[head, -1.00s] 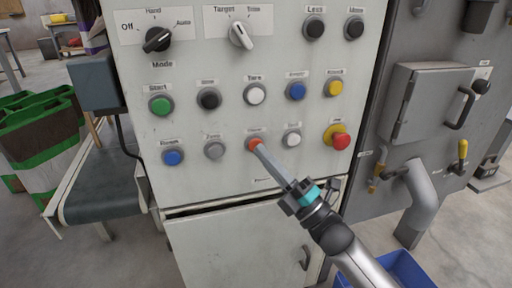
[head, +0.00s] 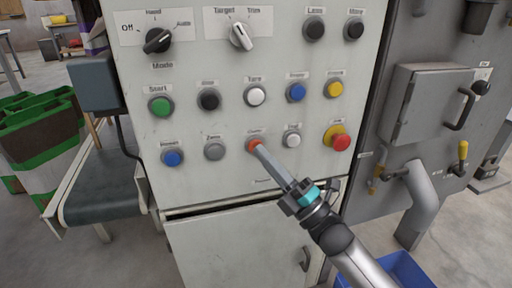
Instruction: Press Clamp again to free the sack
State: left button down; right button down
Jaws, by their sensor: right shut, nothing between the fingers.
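The control panel (head: 215,60) fills the middle of the head view. An orange-red button (head: 253,144) sits in its bottom row, under a small blurred label that seems to read Clamp. My right gripper (head: 259,151) comes from the lower right, shut and empty, with its fingertips at this button's lower right side. The tips cover part of the button and look to be touching it; how far it is pushed in cannot be told. No sack can be made out for certain. My left gripper is not in view.
Close by on the panel are a grey button (head: 214,149), a white button (head: 291,139) and a red emergency stop (head: 340,142) on yellow. A conveyor belt (head: 98,185) stands at the left, a blue bin (head: 402,270) at the lower right.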

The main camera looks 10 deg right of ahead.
jog(key=shift+s, duration=0.6)
jog(key=s+p, duration=0.3)
jog(key=s, duration=0.3)
jog(key=shift+d, duration=0.1)
dwell(0.6)
